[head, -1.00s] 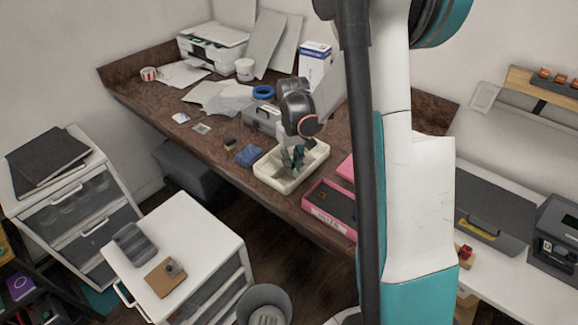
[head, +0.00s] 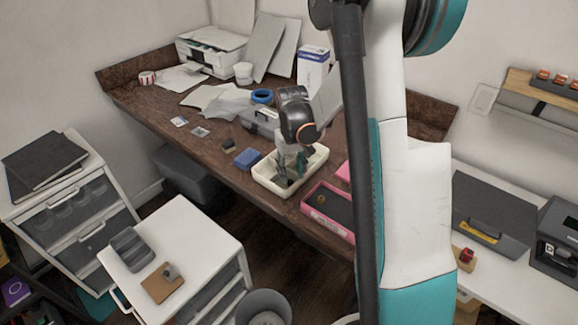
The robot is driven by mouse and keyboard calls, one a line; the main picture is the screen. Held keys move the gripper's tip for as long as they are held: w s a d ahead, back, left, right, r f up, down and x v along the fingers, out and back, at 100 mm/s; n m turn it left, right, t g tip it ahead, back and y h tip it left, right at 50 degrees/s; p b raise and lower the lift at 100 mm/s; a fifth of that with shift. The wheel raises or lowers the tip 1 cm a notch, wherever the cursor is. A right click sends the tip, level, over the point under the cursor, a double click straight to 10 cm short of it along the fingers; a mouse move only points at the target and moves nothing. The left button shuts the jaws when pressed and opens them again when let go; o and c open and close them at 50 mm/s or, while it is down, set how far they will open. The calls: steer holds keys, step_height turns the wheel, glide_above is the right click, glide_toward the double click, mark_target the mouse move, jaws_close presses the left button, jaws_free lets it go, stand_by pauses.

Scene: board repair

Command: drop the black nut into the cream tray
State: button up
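The cream tray (head: 269,184) sits on the brown workbench near its front edge. My gripper (head: 291,174) points down over the tray, with its dark green fingers reaching in between the tray's walls. The two fingers are spread apart, with a gap between them. I cannot make out the black nut for certain; a small dark patch shows in the tray under the fingers. The fingers and the tray walls hide part of the tray floor.
A pink-rimmed bin (head: 310,209) stands close to the tray's right. A blue box (head: 247,159) and a small dark block (head: 228,145) lie to its left.

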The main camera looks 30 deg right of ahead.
step_height(320, 180, up, 12)
stand_by(0.4)
steer(key=shift+f, duration=0.1)
steer(key=s+a+r+n+t, duration=0.1)
steer(key=s+a+r+t, duration=0.2)
steer(key=s+a, duration=0.5)
steer(key=s+a+r+n+t, duration=0.1)
steer(key=s+a+r+t, duration=0.3)
steer(key=s+a, duration=0.4)
steer(key=s+b, duration=0.1)
steer(key=s, duration=0.3)
steer(key=shift+r, duration=0.2)
stand_by(0.5)
